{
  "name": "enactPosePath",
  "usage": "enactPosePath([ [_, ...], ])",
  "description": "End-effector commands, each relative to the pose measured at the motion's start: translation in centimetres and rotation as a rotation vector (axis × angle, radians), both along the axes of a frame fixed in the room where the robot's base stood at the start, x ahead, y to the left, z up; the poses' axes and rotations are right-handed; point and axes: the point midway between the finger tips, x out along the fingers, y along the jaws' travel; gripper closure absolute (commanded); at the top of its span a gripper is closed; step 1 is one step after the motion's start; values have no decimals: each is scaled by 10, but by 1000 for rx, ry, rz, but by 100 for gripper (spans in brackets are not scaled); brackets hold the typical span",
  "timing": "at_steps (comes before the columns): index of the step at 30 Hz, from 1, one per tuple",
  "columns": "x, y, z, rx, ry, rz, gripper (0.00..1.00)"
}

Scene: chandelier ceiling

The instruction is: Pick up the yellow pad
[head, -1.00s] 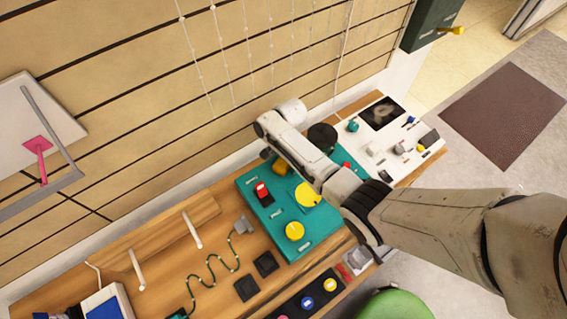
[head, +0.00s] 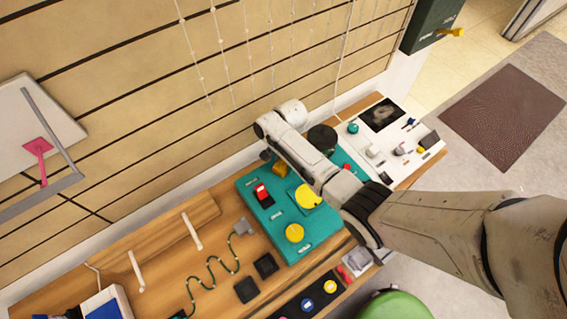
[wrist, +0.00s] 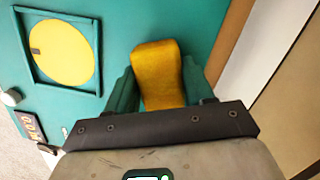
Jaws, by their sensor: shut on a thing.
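The yellow pad (wrist: 158,72) is a thick, mustard-coloured block with a curved surface in the wrist view. It sits between the two dark green fingers of my gripper (wrist: 160,92), which are shut on it. The pad's near end is hidden by the gripper's dark crossbar. In the head view the pad (head: 281,169) shows as a small patch at the back of the teal board (head: 318,239), partly hidden by my arm. I cannot tell whether it touches the board.
The teal board also holds a red switch (head: 263,192), a yellow disc (head: 295,233) and a larger framed yellow disc (head: 308,197). A slatted wall (head: 150,120) stands close behind. A dark round object (head: 322,138) and a white panel (head: 403,157) lie to the right.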

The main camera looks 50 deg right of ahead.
Motion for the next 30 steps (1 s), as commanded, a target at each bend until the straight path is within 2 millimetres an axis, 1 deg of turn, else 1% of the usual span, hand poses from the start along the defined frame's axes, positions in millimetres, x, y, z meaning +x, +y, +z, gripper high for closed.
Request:
enactPosePath([
  [5, 1, 0, 15, 0, -3, 1, 80],
  [8, -2, 1, 31, 2, -3, 0, 80],
  [18, -51, 1, 89, 0, -4, -2, 80],
  [24, -92, 1, 105, 0, -2, -2, 80],
  [30, -122, 1, 118, 0, -2, -1, 80],
])
